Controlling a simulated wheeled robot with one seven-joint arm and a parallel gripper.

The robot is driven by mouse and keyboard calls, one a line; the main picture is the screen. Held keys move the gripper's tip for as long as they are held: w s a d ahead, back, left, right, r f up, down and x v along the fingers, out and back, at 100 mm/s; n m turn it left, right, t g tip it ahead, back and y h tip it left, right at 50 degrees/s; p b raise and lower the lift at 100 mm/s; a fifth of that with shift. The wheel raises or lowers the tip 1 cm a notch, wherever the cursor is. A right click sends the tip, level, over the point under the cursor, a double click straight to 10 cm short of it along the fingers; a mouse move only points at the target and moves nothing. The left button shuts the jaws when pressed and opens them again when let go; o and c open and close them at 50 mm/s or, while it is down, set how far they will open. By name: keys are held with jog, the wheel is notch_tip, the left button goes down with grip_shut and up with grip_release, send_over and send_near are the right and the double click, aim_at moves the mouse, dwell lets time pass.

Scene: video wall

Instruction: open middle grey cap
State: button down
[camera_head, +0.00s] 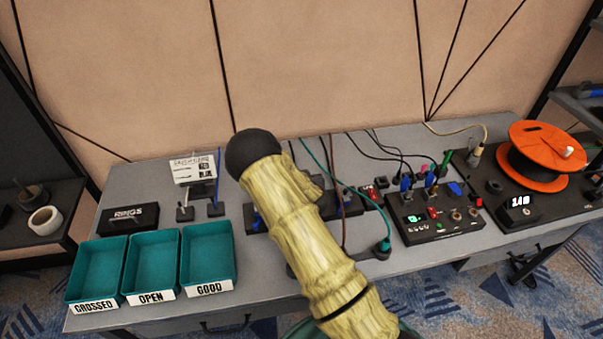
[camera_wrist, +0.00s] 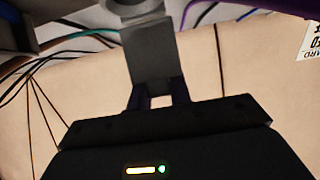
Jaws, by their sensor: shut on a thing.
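In the wrist view, my gripper (camera_wrist: 158,93) has its two dark fingers closed on the lower part of a grey flat piece (camera_wrist: 151,52), which looks like the grey cap. A rounded grey part lies just beyond it at the top edge. I cannot tell whether the cap is lifted or open. In the head view, my own arm covers the middle of the table, so the gripper and the cap are hidden there.
Teal bins marked CROSSED (camera_head: 97,270), OPEN (camera_head: 151,262) and GOOD (camera_head: 207,253) stand at the left. A black control box (camera_head: 435,215) and an orange cable reel (camera_head: 540,150) stand at the right. Loose cables run behind my arm. A wall closes off the back.

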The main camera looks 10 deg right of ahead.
jog(key=shift+w+f+g+p, duration=0.15)
jog(key=shift+w+g+p, duration=0.4)
jog(key=shift+g, duration=0.35)
jog(key=shift+w+f+g+p, duration=0.15)
jog(key=shift+w+g+p, duration=0.2)
jog(key=shift+g+p, duration=0.45)
